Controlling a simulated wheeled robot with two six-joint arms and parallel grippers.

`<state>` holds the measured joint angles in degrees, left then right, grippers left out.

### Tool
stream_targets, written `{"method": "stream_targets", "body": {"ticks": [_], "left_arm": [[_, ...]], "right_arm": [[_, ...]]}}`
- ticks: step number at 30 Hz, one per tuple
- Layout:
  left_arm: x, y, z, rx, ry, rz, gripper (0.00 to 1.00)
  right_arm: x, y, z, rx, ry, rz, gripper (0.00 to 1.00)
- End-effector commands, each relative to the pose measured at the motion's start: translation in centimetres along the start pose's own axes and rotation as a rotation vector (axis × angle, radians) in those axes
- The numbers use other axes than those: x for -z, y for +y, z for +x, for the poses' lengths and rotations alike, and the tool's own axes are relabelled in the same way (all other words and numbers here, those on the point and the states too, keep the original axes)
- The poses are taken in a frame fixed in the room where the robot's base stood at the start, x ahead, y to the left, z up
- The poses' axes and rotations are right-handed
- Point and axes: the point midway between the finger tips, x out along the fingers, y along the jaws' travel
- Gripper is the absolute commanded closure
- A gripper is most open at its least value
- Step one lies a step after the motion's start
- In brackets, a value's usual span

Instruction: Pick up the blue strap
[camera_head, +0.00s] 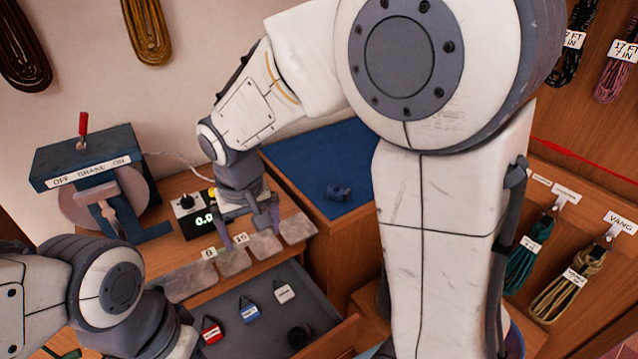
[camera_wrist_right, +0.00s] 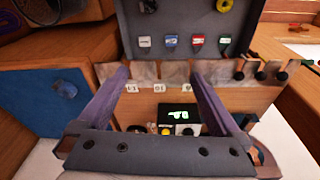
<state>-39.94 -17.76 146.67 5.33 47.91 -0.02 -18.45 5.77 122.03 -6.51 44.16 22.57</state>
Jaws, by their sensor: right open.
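A small blue coiled bundle, which looks like the blue strap (camera_head: 338,192), lies on the blue top (camera_head: 310,155) of a wooden cabinet right of the control box in the head view. It also shows, small, at the left of the right wrist view (camera_wrist_right: 67,89). My right gripper (camera_head: 250,226) is open and empty, with its fingers apart above the strip in front of the display. It stands left of the strap, well apart from it. In the wrist view its fingers (camera_wrist_right: 158,78) frame the number tags. My left arm shows at lower left; its gripper is out of frame.
An open grey drawer (camera_head: 262,340) holds red, blue and white tags and a dark coil. A winch-like blue device (camera_head: 85,155) with a red lever stands at left. Coiled lines hang on the right panel.

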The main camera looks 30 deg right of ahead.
Motion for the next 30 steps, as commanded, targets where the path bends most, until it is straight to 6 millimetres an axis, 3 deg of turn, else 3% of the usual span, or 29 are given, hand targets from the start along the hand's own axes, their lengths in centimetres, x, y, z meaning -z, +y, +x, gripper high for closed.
{"method": "stream_targets", "body": {"ticks": [1, 3, 6, 9, 12, 15, 18, 24, 30], "left_arm": [[0.0, 0.0, -0.4, 0.000, 0.000, 0.000, 0.50], [0.0, 0.0, -0.6, 0.000, 0.000, 0.000, 0.50], [0.1, 0.1, -0.9, 0.000, 0.000, 0.000, 0.50], [0.1, 0.1, -1.1, 0.000, 0.000, 0.000, 0.50], [0.1, 0.1, -1.2, 0.000, 0.000, 0.000, 0.50], [0.1, 0.1, -1.3, 0.000, 0.000, 0.000, 0.50], [0.1, 0.1, -1.6, 0.000, 0.000, 0.000, 0.50], [0.1, 0.2, -2.3, 0.000, 0.000, 0.000, 0.50], [0.1, 0.2, -2.8, 0.000, 0.000, 0.000, 0.50]], "right_arm": [[4.1, 3.0, 1.2, -0.038, 0.016, 0.138, 0.00], [8.7, 7.4, 2.9, -0.085, 0.053, 0.311, 0.00], [13.5, 14.4, 5.4, -0.144, 0.103, 0.531, 0.00], [16.0, 20.5, 7.5, -0.190, 0.143, 0.700, 0.00], [17.2, 24.8, 9.0, -0.219, 0.174, 0.809, 0.00], [17.6, 27.2, 10.0, -0.235, 0.188, 0.867, 0.00], [17.7, 28.1, 11.3, -0.239, 0.192, 0.884, 0.00], [17.9, 29.0, 14.1, -0.238, 0.192, 0.882, 0.00], [18.0, 29.3, 15.5, -0.238, 0.192, 0.881, 0.00]]}}
